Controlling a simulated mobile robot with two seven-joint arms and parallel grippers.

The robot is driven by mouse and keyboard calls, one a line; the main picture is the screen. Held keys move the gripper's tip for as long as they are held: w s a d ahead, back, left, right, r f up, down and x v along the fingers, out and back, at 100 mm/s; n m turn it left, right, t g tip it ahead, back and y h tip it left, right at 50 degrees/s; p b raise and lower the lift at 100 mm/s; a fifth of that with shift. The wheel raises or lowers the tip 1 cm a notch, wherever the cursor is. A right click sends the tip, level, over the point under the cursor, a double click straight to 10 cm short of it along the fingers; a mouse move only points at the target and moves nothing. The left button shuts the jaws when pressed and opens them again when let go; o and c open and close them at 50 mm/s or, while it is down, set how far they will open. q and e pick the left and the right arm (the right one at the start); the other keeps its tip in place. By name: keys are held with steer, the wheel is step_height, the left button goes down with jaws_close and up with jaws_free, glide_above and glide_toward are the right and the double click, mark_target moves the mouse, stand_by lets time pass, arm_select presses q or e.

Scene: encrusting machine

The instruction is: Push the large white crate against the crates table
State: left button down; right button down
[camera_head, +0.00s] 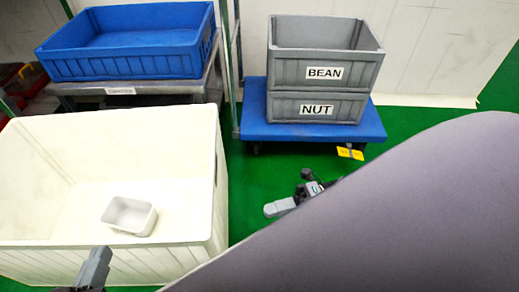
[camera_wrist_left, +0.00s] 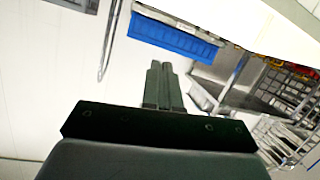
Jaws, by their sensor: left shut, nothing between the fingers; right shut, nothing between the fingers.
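The large white crate (camera_head: 212,205) stands on the floor at the left in the head view, with a small white container (camera_head: 129,215) inside it. The crates table (camera_head: 185,90), a metal table bearing a blue crate (camera_head: 125,68), is right behind it; I cannot tell whether they touch. My left gripper (camera_head: 98,262) is shut and empty at the crate's near wall; contact is unclear. Its closed fingers also show in the left wrist view (camera_wrist_left: 163,85). My right gripper (camera_head: 279,208) is shut and empty, right of the crate, partly hidden by my arm.
A blue platform (camera_head: 255,130) on wheels carries two stacked grey crates labelled BEAN (camera_head: 324,73) and NUT (camera_head: 317,109). Green floor (camera_head: 245,195) is clear between it and the white crate. Metal racks (camera_wrist_left: 285,130) show in the left wrist view. My arm covers the lower right.

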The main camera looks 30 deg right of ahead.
steer(key=b, duration=0.2)
glide_toward(212, 213)
steer(key=s+a, duration=0.1)
steer(key=a, duration=0.4)
steer(key=shift+w+a+f, duration=0.1)
steer(key=shift+w+a, duration=0.05)
steer(key=shift+w, duration=0.35)
steer(key=shift+w+a+f, duration=0.1)
steer(key=shift+w+a, duration=0.05)
steer(key=shift+w, duration=0.4)
arm_select(q)
steer(key=shift+s+a+r+m+t+y+b, duration=0.1)
steer(key=shift+s+a+m+t+y+b, duration=0.1)
steer(key=shift+a+m+t, duration=0.15)
steer(key=shift+s+a+r+m+t+y+b, duration=0.15)
steer(key=shift+a+t, duration=0.1)
steer(key=shift+a, duration=0.2)
arm_select(e)
steer(key=shift+w+a+r, duration=0.15)
steer(key=shift+w+a, duration=0.1)
steer(key=shift+w, duration=0.25)
arm_select(q)
steer(key=shift+w, duration=0.2)
